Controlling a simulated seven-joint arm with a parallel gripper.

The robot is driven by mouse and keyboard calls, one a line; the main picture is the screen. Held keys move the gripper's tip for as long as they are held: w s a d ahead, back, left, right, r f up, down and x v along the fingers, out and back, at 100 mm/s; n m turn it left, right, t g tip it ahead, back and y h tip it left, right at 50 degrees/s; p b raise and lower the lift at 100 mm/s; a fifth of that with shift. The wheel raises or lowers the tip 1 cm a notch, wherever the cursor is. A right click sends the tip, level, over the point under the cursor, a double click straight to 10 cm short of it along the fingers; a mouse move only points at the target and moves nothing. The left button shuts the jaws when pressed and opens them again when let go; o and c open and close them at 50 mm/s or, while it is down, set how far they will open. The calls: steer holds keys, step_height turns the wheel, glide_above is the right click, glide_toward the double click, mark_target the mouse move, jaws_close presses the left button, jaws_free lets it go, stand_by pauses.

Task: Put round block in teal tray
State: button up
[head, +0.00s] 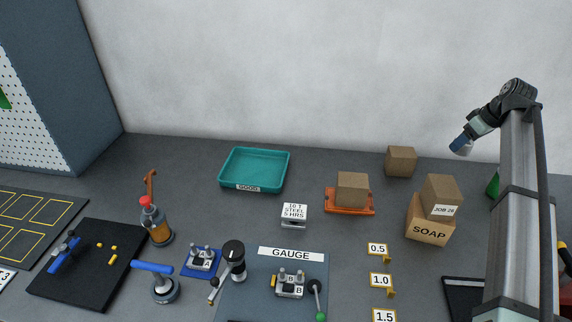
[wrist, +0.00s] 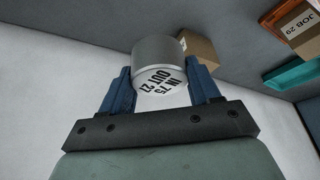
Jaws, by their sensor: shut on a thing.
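The round block (wrist: 154,50) is a grey cylinder with a white face printed "IN 75 OUT 27". My gripper (wrist: 161,82) is shut on it, with a blue finger on each side in the wrist view. In the head view my gripper (head: 461,141) is raised at the right, in front of the wall, and only a pale bit of the block shows below the fingers. The teal tray (head: 224,181) lies on the table at the back, left of centre, far to the left of my gripper. It is empty and its front label reads "GOOD".
Cardboard boxes (head: 429,231) marked "SOAP" and "JOB" are stacked at the right. Another box (head: 400,161) stands behind them. An orange tray (head: 349,208) carries a box. A steel label stand (head: 294,215), a bottle (head: 157,227) and a gauge mat (head: 260,285) lie nearer.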

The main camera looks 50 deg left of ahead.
steer(key=s+a, duration=0.8)
steer(key=a, duration=0.6)
steer(key=n, duration=0.2)
glide_above(253, 169)
steer(key=d, duration=0.2)
steer(key=shift+g, duration=0.3)
steer(key=shift+w+a+f, duration=0.1)
steer(key=shift+f, duration=3.7)
steer(key=shift+a+f, duration=0.1)
steer(key=shift+f, duration=3.65)
steer(key=o, duration=1.2)
steer(key=shift+f, duration=0.15)
